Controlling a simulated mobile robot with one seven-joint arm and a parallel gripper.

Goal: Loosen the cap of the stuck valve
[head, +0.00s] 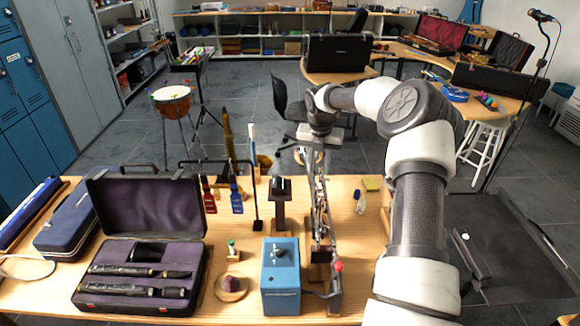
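A shiny metal instrument (320,205), seen nearly edge-on, stands upright at the centre right of the wooden bench. I take it to carry the stuck valve, but the valve cap is too small to tell apart. My gripper (312,156) hangs from my arm above and behind the top of this instrument. Its fingers are small and partly lost against the metal parts, so I cannot tell whether they are open or touching anything.
A blue box (281,292) with a knob stands in front, beside a red-tipped lever (337,267). An open black case (140,307) holds dark instrument pieces. A black stand (280,207) and a tool rack (257,190) stand nearby.

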